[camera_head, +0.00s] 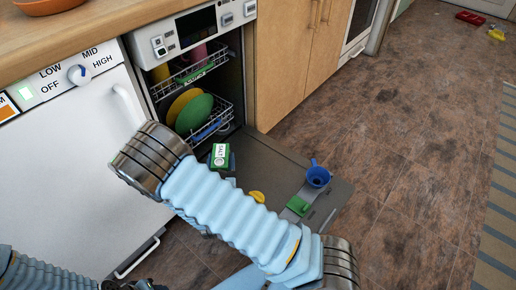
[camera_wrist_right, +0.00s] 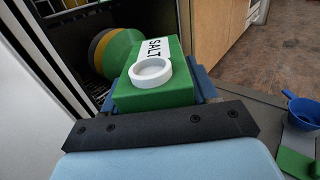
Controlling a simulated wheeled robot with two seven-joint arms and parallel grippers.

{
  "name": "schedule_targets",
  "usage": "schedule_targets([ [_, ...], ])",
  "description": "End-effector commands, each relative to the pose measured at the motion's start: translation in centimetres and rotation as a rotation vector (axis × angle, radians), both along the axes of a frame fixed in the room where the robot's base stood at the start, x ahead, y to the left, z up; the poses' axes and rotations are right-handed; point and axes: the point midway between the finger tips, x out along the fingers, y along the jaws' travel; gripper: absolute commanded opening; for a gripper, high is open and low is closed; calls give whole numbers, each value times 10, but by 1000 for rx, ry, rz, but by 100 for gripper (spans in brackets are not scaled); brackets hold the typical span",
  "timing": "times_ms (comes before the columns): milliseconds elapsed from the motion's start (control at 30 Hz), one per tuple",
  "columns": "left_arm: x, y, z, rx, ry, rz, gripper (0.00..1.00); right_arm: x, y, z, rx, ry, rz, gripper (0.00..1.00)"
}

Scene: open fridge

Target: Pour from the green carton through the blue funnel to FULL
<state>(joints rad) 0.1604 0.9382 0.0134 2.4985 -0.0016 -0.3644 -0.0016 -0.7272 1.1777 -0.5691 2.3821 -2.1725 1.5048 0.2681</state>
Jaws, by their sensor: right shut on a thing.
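The green carton (camera_head: 220,155) has a white SALT label and stands out beside my right gripper (camera_head: 222,168), which is shut on it. In the right wrist view the carton (camera_wrist_right: 150,98) shows its white round spout facing the camera, with blue finger parts at both sides. The blue funnel (camera_head: 318,176) is on the open dishwasher door, to the right of the carton and apart from it. It also shows at the right edge of the right wrist view (camera_wrist_right: 304,112). My left arm is at the bottom left; its gripper's jaws cannot be made out. No FULL mark is visible.
The dishwasher door (camera_head: 262,165) lies open and low. A green piece (camera_head: 298,205) and a yellow piece (camera_head: 257,196) are on it. A rack (camera_head: 212,128) holds a green plate (camera_head: 194,114). A white appliance (camera_head: 85,150) stands left; brown floor (camera_head: 420,130) is free at right.

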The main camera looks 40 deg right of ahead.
Motion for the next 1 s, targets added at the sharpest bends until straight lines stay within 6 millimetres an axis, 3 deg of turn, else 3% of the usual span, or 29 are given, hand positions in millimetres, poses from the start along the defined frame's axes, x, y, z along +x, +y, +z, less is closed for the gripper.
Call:
schedule_targets([
  [233,2,5,-18,7,-4,8,38,-1,-114,-17,-7,-2,-323,5],
  [400,3,8,-28,12,-6,15,38,-20,-196,-25,-6,-1,-551,5],
  [500,4,10,-32,14,-7,18,38,-33,-233,-28,-3,-2,-653,5],
  [700,5,12,-36,17,-8,20,38,-51,-272,-29,1,-4,-764,5],
  [1000,5,12,-35,17,-9,21,38,-54,-278,-29,1,-4,-783,5],
])
